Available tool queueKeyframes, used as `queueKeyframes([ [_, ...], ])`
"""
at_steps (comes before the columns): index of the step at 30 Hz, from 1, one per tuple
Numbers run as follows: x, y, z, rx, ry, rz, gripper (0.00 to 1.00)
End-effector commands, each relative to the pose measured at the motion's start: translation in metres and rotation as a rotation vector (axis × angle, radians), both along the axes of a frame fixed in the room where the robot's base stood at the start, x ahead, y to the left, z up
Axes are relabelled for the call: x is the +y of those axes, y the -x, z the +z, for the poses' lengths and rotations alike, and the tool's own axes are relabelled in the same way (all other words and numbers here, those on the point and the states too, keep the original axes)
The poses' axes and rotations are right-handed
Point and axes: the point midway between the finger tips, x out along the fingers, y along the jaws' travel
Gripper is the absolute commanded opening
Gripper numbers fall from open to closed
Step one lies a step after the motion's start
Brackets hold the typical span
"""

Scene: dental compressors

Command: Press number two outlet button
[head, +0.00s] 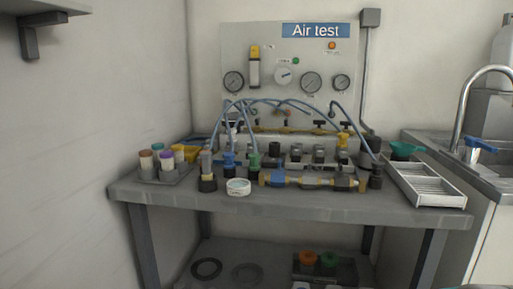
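A grey Air test panel (262,48) stands upright at the back of the workbench. It carries several round gauges, an orange round light or button (332,45) and a small green one (295,61). In front of it, a row of small outlet blocks (319,157) sits on the bench, below a brass manifold (290,131) with black handles. Any outlet numbers are too small to read, so I cannot tell which button is number two. My gripper is not in view.
The grey workbench (320,206) holds blue hoses (262,100), a brass pipe assembly (310,181), a white round container (238,187), a rack of capped bottles (170,177) and a white slotted tray (430,185). A sink (479,142) stands at right, a wall at left.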

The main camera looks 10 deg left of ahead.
Motion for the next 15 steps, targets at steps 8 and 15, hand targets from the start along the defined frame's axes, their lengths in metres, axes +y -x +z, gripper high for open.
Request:
queueKeyframes([
  [8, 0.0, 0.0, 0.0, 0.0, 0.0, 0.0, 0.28],
  [15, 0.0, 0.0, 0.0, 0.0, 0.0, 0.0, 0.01],
])
